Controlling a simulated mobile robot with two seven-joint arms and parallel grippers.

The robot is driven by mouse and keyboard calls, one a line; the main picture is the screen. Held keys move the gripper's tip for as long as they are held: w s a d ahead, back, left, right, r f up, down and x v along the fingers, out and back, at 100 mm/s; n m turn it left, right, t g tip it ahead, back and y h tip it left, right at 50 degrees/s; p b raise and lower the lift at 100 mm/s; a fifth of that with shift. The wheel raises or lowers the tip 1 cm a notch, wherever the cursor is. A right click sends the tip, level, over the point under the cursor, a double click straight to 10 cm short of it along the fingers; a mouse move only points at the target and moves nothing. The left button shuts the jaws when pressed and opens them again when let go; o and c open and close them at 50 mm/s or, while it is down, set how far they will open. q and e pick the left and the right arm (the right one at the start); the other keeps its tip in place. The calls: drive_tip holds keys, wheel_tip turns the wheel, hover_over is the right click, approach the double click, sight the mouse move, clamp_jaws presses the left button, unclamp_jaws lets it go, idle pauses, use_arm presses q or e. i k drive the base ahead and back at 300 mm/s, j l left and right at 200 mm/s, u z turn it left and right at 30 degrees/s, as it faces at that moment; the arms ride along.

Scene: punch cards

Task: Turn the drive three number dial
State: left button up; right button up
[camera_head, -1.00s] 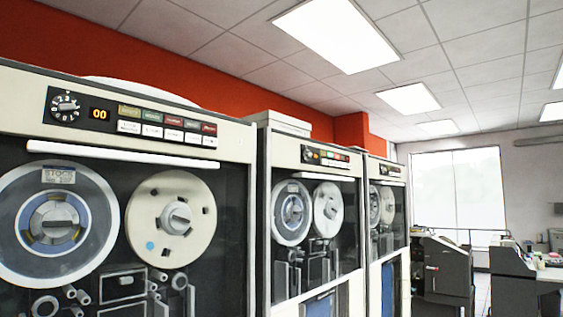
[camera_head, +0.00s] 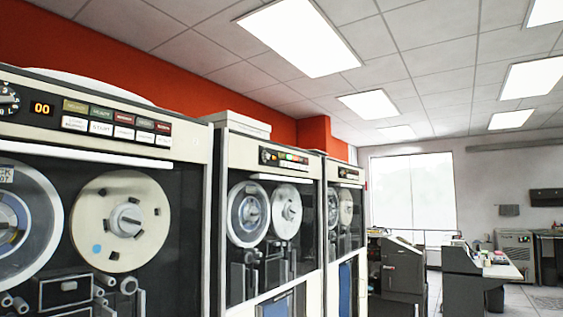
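Several tape drives stand in a row along the left, going back into the room. The second drive (camera_head: 229,152) has a small panel with a tiny dial (camera_head: 265,156) and lit buttons. The third drive (camera_head: 327,185) has a panel (camera_head: 348,173) too small to read. Which drive is number three is not marked legibly. Neither of my grippers is in view.
A dark grey machine (camera_head: 403,265) and a desk with a light top (camera_head: 500,268) stand at the right. A bright window (camera_head: 413,190) is behind. Floor (camera_head: 520,297) shows at the lower right, with cabinets (camera_head: 514,243) at the far wall.

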sight(265, 157)
drive_tip(key=i+l+u, duration=0.15)
drive_tip(key=i, duration=0.35)
drive_tip(key=i+l+u, duration=0.15)
drive_tip(key=i, duration=0.4)
drive_tip(key=l, duration=0.05)
